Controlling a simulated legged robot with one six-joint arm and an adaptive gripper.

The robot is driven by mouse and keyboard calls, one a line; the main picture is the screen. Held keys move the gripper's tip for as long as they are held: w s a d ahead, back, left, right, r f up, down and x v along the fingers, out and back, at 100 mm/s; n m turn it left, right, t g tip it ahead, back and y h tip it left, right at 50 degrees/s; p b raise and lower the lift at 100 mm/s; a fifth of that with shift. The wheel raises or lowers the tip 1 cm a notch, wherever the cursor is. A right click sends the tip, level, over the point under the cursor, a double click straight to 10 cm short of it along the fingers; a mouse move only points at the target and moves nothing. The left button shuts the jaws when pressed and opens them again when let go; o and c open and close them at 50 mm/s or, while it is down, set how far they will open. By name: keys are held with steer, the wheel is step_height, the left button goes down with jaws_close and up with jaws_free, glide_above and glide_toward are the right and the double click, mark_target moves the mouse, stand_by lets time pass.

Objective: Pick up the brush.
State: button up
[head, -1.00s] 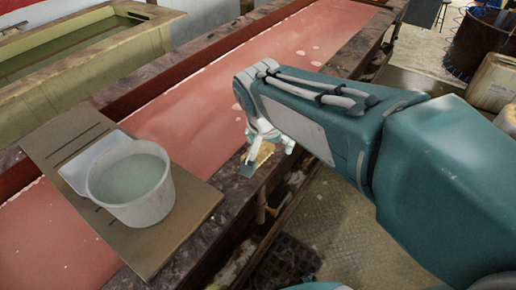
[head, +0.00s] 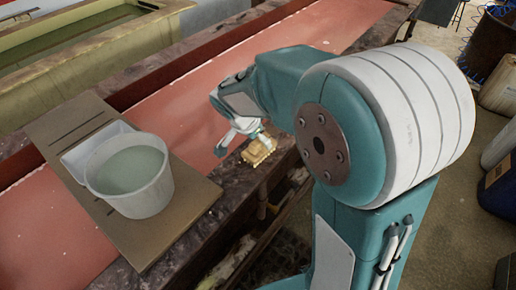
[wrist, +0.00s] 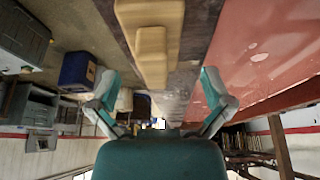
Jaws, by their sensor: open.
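The brush (head: 257,151), a pale yellow-brown wooden block, lies on the dark edge of the red trough in the head view. In the wrist view the brush (wrist: 152,48) shows at the top centre, with a narrower raised part along it. My gripper (head: 238,143) is just left of the brush and partly over it in the head view. In the wrist view my gripper (wrist: 158,76) is open, its fingers spread wide with the brush lying ahead of the gap. I see nothing held. Part of the brush is hidden by a finger in the head view.
A white bucket (head: 130,178) of greenish liquid stands on a brown board (head: 190,222) across the red trough (head: 195,125), left of my gripper. A yellow water tank (head: 90,57) is behind. Dark containers (head: 500,180) stand on the floor at right.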

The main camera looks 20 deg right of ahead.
mark_target(261, 147)
steer(key=x, duration=0.4)
steer(key=shift+s+d+f, duration=0.15)
steer(key=shift+d+f, duration=0.05)
steer(key=shift+f, duration=0.05)
steer(key=shift+a, duration=0.2)
steer(key=shift+c, duration=1.3)
steer(key=c, duration=0.9)
steer(key=shift+d, duration=0.1)
